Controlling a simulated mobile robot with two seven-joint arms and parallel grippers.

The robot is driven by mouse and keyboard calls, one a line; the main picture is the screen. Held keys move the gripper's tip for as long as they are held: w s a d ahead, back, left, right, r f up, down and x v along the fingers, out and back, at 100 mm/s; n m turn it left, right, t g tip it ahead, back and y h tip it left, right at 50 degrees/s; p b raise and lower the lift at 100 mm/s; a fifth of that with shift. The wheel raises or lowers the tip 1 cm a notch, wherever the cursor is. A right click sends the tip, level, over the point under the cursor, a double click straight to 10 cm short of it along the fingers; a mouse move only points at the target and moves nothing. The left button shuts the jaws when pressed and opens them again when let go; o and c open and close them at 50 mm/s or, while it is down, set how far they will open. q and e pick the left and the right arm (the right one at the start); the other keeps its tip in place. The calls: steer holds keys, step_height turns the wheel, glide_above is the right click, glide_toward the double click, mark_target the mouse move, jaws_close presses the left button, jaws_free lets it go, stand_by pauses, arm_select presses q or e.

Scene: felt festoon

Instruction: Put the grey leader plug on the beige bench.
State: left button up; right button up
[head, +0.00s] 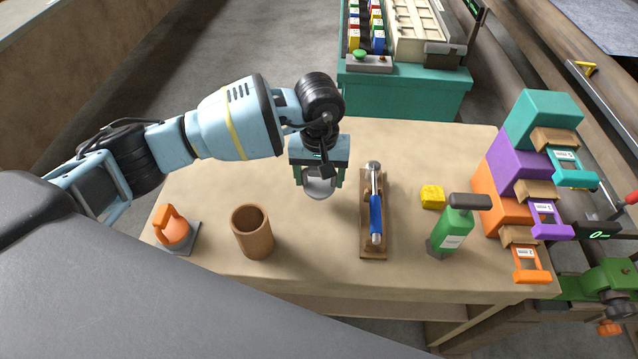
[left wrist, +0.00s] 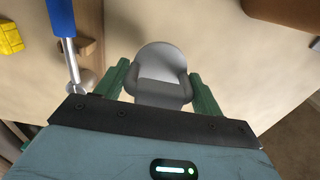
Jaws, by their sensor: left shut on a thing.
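The grey leader plug (left wrist: 160,68) sits between the green fingers of my left gripper (left wrist: 161,85) in the left wrist view. The gripper is shut on it. In the head view the plug (head: 319,188) shows below my left gripper (head: 319,178), over the beige bench (head: 320,245). I cannot tell whether the plug touches the bench top or hangs just above it. My right gripper is in neither view.
A wooden rack (head: 374,248) with a blue-handled tool (head: 376,215) stands close right of the gripper. A brown cup (head: 253,232) and an orange item (head: 174,229) stand front left. A yellow block (head: 432,196), green bottle (head: 453,229) and stacked bins (head: 515,160) are at right.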

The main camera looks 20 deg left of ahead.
mark_target(319, 184)
arm_select(q)
steer(key=shift+f, duration=1.55)
steer(key=shift+f, duration=0.15)
steer(key=o, duration=1)
step_height(319, 184, up, 12)
steer(key=shift+r, duration=0.15)
